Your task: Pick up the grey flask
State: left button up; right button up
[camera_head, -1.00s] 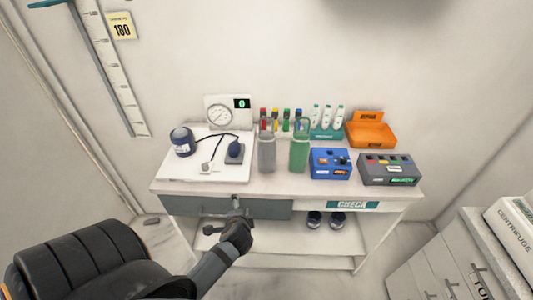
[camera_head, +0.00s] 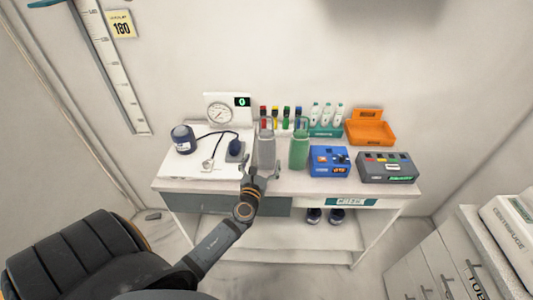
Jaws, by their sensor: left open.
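The grey flask (camera_head: 266,152) stands upright on the white table, left of the green flask (camera_head: 299,151). My left gripper (camera_head: 263,170) is open at the front of the table top, just in front of the grey flask in the picture. Its fingers overlap the lower part of the flask, so the flask's base is partly hidden. I cannot tell whether the fingers touch it. My right gripper is not in view.
Coloured tubes stand behind. A blue box (camera_head: 329,161), a grey box (camera_head: 387,168) and an orange tray (camera_head: 370,130) are to the right.

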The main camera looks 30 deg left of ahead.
aim_at(264, 146)
pick_arm(q)
jog(key=p+x, duration=0.1)
jog(key=x, duration=0.4)
jog(key=shift+w, duration=0.35)
jog(key=shift+s+d, duration=0.1)
jog(key=shift+s, duration=0.1)
jog(key=c, duration=1.4)
jog(key=shift+r+p, duration=0.3)
jog(key=shift+r, duration=0.3)
jog(key=shift+c, duration=0.2)
jog(key=r+p, duration=0.1)
jog(key=r, duration=0.1)
jog(key=s+r+p, duration=0.1)
jog(key=shift+d+r, duration=0.1)
jog(key=shift+r, duration=0.3)
jog(key=s+r+p, duration=0.1)
jog(key=r, duration=0.1)
jog(key=s+d+r+p, duration=0.1)
jog(key=s+r, duration=0.1)
jog(key=shift+s+r, duration=0.2)
jog(key=shift+s, duration=0.05)
jog(key=s+d+r+b, duration=0.1)
jog(key=s+d+r, duration=0.1)
jog(key=s, duration=0.7)
jog(key=shift+d+r, duration=0.2)
jog(key=shift+r, duration=0.65)
